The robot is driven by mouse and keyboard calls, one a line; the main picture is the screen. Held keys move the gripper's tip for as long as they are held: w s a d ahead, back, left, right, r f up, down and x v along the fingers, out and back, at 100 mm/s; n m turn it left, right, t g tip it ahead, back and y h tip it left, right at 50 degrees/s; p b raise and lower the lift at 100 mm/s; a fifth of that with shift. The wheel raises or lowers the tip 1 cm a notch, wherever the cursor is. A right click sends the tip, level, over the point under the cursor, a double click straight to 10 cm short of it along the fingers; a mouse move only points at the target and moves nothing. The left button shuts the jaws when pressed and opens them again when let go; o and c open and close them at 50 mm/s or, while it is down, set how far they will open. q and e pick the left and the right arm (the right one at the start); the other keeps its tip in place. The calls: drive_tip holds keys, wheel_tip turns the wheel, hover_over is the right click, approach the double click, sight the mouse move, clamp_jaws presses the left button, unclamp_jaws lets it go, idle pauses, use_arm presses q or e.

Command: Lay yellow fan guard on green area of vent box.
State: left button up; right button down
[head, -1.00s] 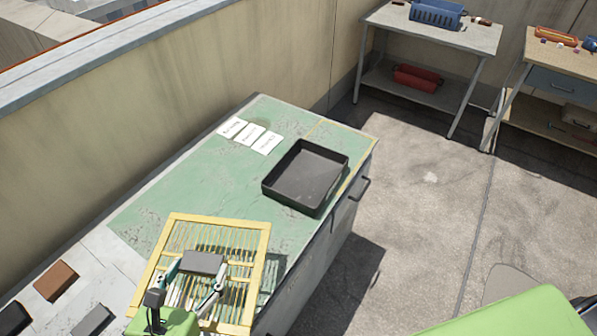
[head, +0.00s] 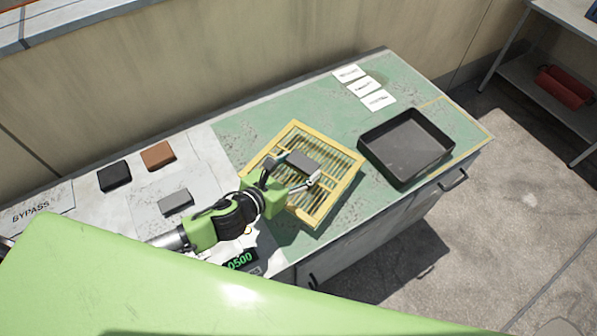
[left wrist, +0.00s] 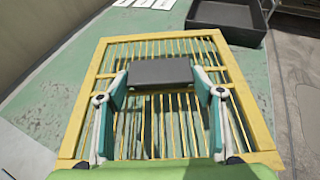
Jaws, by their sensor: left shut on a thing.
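The yellow fan guard (head: 342,194) is a square slatted frame with a dark grey block (head: 304,163) at its middle. It is over the green area (head: 310,103) on top of the vent box (head: 365,232). My left gripper (head: 300,172) is shut on the grey block of the guard. In the left wrist view, the guard (left wrist: 251,112) looks nearly flat, with green surface around it. A shadow shows along its lower edge in the head view; I cannot tell whether it touches the surface. My right gripper is not in view.
A black tray (head: 405,148) stands right of the guard, close to it. White labels (head: 364,88) lie behind. Black (head: 114,176), brown (head: 158,155) and grey (head: 175,202) blocks lie on the pale left part. A wall runs along the back.

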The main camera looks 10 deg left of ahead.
sight(298, 173)
use_arm(q)
drive_tip(key=shift+w+f, duration=0.6)
drive_tip(key=shift+w, duration=0.05)
drive_tip(key=shift+w+f, duration=0.15)
drive_tip(key=shift+f, duration=0.8)
drive_tip(key=shift+w+f, duration=0.1)
drive_tip(key=shift+f, duration=0.8)
drive_tip(key=shift+a+f, duration=0.1)
drive_tip(key=o, duration=1.4)
drive_tip(key=shift+f+b, duration=0.1)
drive_tip(key=shift+b, duration=0.2)
drive_tip(key=v, duration=1.1)
drive_tip(key=shift+s+b, duration=0.15)
drive_tip(key=shift+b, duration=0.2)
drive_tip(key=shift+s+a+r, duration=0.25)
drive_tip(key=shift+s+r, duration=0.05)
drive_tip(key=shift+s, duration=0.05)
